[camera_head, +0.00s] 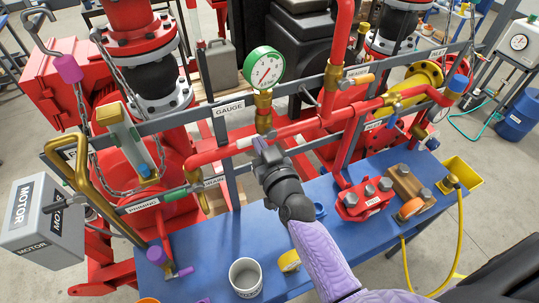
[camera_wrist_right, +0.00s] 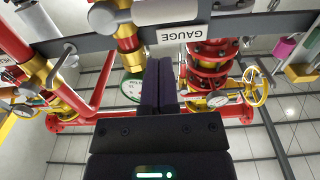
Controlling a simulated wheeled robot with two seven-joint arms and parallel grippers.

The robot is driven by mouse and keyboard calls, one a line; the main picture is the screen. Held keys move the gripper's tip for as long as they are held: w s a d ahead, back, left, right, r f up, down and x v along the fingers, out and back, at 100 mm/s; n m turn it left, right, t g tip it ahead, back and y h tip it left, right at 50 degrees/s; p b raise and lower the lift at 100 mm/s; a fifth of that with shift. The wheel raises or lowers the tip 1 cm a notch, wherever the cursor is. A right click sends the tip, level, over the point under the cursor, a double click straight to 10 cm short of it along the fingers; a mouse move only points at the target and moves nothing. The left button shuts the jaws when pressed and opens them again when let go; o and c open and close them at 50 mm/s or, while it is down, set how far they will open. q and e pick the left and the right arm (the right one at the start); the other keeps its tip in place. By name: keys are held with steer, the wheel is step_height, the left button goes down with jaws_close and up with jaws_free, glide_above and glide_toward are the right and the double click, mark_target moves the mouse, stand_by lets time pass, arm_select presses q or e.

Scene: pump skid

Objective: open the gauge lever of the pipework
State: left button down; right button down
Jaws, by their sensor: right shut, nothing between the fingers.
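The round green-rimmed gauge (camera_head: 265,68) stands on a brass valve (camera_head: 263,112) above the red pipe (camera_head: 290,131). The GAUGE label (camera_head: 229,107) is on the grey rail left of the valve. My right gripper (camera_head: 262,144) is shut and empty, just below the brass valve and in front of the red pipe. In the right wrist view its fingers (camera_wrist_right: 158,85) are together, beside the brass fitting (camera_wrist_right: 128,40) and partly over the gauge (camera_wrist_right: 132,88). My left gripper is not in view.
A grey motor box (camera_head: 42,222) and brass handle (camera_head: 80,165) stand at left. Pipes and rails crowd the gripper; free bench lies left of the mug.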

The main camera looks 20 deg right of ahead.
mark_target(249, 143)
steer(key=shift+w+a+b, duration=0.1)
steer(key=shift+w+b, duration=0.85)
steer(key=shift+w, duration=1.15)
steer(key=f+b, duration=0.1)
steer(key=a+f+b, duration=0.1)
steer(key=f+b, duration=0.1)
steer(key=d+f+b, duration=0.3)
steer(key=f+b, duration=0.2)
steer(key=f, duration=0.1)
steer(key=shift+d+b, duration=0.25)
steer(key=shift+b, duration=0.15)
steer(key=s+p, duration=0.4)
steer(key=s, duration=0.5)
steer(key=shift+a, duration=0.4)
